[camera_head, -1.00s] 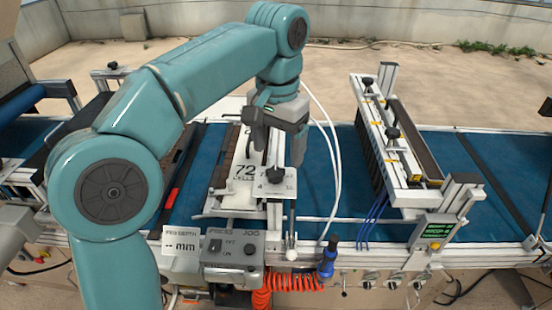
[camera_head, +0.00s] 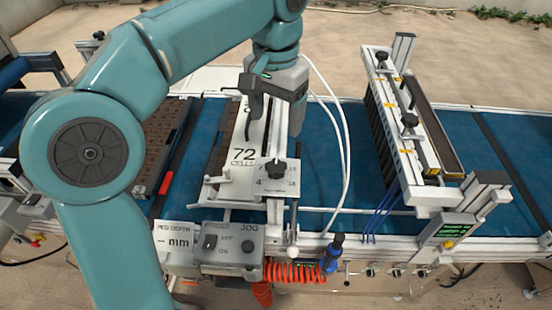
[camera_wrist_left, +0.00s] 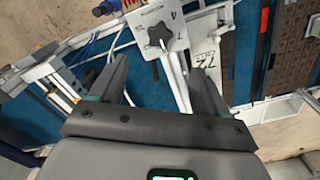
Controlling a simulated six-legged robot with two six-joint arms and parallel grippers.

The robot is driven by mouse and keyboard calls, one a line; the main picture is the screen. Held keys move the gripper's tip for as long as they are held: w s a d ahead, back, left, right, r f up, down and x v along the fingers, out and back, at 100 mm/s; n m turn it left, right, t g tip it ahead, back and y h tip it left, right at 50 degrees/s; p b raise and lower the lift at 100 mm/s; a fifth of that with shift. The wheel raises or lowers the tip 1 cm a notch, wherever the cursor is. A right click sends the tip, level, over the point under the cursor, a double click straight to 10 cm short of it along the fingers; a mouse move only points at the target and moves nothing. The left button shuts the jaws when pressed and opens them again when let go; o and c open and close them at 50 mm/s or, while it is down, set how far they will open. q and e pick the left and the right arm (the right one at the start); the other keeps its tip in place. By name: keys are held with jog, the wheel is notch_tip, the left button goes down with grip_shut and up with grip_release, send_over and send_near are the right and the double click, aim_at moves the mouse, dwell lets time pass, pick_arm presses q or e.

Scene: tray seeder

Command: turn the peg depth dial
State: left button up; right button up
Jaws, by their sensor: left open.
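The peg depth dial appears to be the black star-shaped knob (camera_head: 276,170) on a pale plate (camera_head: 291,188) with printed numbers; it also shows in the left wrist view (camera_wrist_left: 159,35). My left gripper (camera_head: 273,120) is open and empty. It is above and behind the knob in the head view, apart from it. In the left wrist view the knob lies beyond the fingertips (camera_wrist_left: 160,67), roughly midway between them. A sign marked peg depth (camera_head: 177,240) shows dashes and "mm" at the front. My right gripper is not in view.
A grey jog switch box (camera_head: 228,243) stands in front of the plate. A blue-handled tool (camera_head: 332,253) and an orange coiled hose (camera_head: 295,272) are beside it. White hoses (camera_head: 345,150) curve right of my gripper. A dark cell tray (camera_head: 165,135) lies left on the blue belt.

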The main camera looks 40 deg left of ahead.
aim_at(276, 166)
pick_arm(q)
jog(key=f, duration=1.2)
jog(key=shift+s+d, duration=0.15)
jog(key=shift+s, duration=0.05)
jog(key=shift+w+a+f, duration=0.2)
jog(key=shift+w+f, duration=0.15)
jog(key=shift+f, duration=0.15)
jog(key=shift+s+d+r, duration=0.1)
jog(key=shift+s+r, duration=0.05)
jog(key=shift+s, duration=0.05)
jog(key=shift+c, duration=1.2)
jog(key=c, duration=0.8)
